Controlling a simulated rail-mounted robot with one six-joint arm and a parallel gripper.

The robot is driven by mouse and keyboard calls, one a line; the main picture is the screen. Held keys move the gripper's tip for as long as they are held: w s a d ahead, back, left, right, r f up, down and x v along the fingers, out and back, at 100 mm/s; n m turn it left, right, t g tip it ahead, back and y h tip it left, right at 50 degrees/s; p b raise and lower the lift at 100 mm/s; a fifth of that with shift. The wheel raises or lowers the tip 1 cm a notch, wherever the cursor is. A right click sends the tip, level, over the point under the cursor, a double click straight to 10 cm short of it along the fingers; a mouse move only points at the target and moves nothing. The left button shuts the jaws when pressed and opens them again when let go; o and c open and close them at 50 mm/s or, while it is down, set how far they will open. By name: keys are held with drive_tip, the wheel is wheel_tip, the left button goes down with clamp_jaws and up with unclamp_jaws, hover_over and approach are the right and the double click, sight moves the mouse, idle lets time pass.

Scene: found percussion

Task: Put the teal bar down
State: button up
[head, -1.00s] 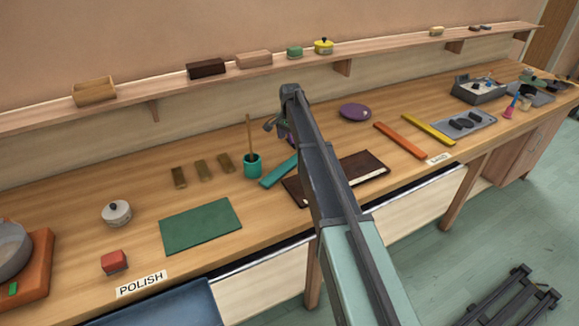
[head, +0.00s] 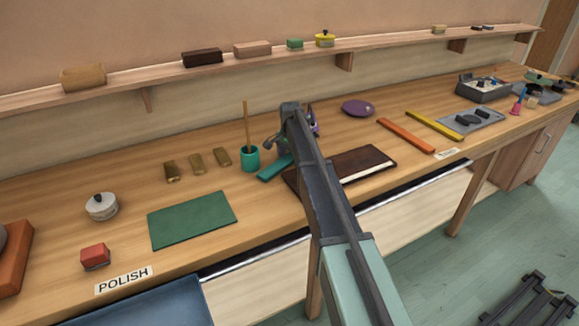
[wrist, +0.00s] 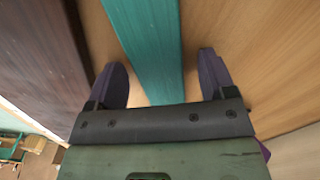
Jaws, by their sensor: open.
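The teal bar (wrist: 150,45) lies between the two fingers of my gripper (wrist: 168,85) in the wrist view, with a gap on each side. The fingers are open and do not touch it. The bar appears to rest on the wooden bench top. In the head view the near end of the teal bar (head: 274,168) shows beside the dark brown board, and my arm hides the rest. My gripper is mostly hidden behind my arm in the head view.
The dark brown board (head: 362,164) lies right of the bar. A teal cup with a stick (head: 250,158) stands close on its left. An orange bar (head: 405,136), a yellow bar (head: 434,124) and a purple oval (head: 358,108) lie farther right. A green mat (head: 192,219) lies front left.

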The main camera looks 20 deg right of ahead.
sight(291, 156)
drive_tip(key=shift+r, duration=0.15)
drive_tip(key=c, duration=1.2)
drive_tip(key=shift+r, duration=0.1)
drive_tip(key=shift+r+p, duration=0.5)
drive_tip(key=shift+p, duration=0.2)
wheel_tip(291, 156, up, 3)
drive_tip(key=p, duration=0.3)
drive_tip(key=s+d, duration=0.1)
drive_tip(key=s, duration=0.5)
drive_tip(key=s+d, duration=0.1)
drive_tip(key=s, duration=0.4)
drive_tip(key=s+d, duration=0.1)
drive_tip(key=s, duration=0.5)
drive_tip(key=shift+s+d+f+b, duration=0.25)
drive_tip(key=shift+s+f+b, duration=0.1)
drive_tip(key=shift+b, duration=0.05)
